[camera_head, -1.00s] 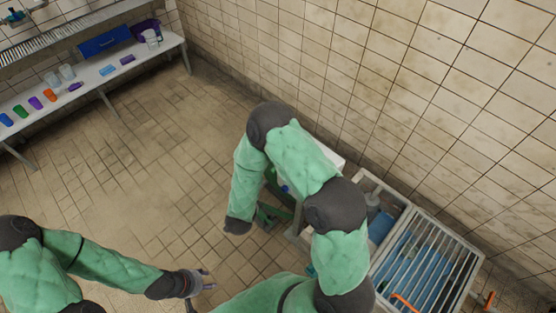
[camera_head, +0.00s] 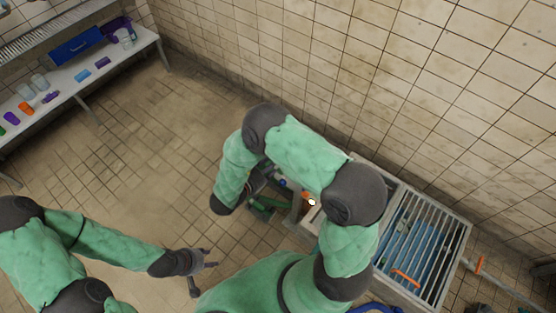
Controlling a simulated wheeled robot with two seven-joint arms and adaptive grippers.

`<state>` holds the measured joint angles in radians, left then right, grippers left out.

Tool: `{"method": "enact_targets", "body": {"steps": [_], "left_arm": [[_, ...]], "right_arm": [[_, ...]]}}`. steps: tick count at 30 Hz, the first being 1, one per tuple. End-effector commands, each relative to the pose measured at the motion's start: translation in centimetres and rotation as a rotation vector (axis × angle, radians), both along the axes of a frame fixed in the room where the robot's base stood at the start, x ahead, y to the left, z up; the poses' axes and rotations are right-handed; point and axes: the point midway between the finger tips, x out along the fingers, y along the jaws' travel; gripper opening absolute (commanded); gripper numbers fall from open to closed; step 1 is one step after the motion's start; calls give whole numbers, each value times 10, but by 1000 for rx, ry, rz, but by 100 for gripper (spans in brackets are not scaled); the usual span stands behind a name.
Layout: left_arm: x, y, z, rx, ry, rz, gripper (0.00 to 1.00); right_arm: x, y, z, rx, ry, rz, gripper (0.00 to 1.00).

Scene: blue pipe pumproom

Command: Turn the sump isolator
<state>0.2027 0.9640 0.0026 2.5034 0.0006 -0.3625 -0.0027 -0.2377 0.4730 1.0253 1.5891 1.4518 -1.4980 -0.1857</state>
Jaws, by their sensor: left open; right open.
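I cannot tell for sure which fitting is the sump isolator. An orange handle (camera_head: 406,277) lies across the metal grating at the lower right, and an orange fitting (camera_head: 479,265) stands by the wall just right of the grating. My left gripper (camera_head: 211,258) is open and empty over the tiled floor, left of centre and well away from both. My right arm arches between the floor and the grating. Its wrist points down at the left, and its gripper is hidden or too unclear to make out.
The barred grating (camera_head: 432,230) covers a blue-floored pit by the wall. A small orange part (camera_head: 306,195) shows beside my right arm. A green object (camera_head: 262,208) lies below it. A bench (camera_head: 90,80) with cups and a blue box stands at upper left. The left floor is clear.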

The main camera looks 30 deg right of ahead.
Motion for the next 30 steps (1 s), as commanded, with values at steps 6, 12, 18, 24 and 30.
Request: {"method": "enact_targets", "body": {"steps": [6,12,18,24,30], "left_arm": [[0,0,-8,0,0,0,44],[0,0,-10,0,-1,0,44],[0,0,-10,0,-1,0,44],[0,0,-10,0,-1,0,44],[0,0,-10,0,-1,0,44]], "right_arm": [[12,-30,-14,0,-1,-4,44],[18,-43,-19,0,-1,1,44],[19,-45,-20,0,0,1,44],[19,-45,-20,0,-1,2,27],[19,-45,-20,0,-1,2,0]]}}
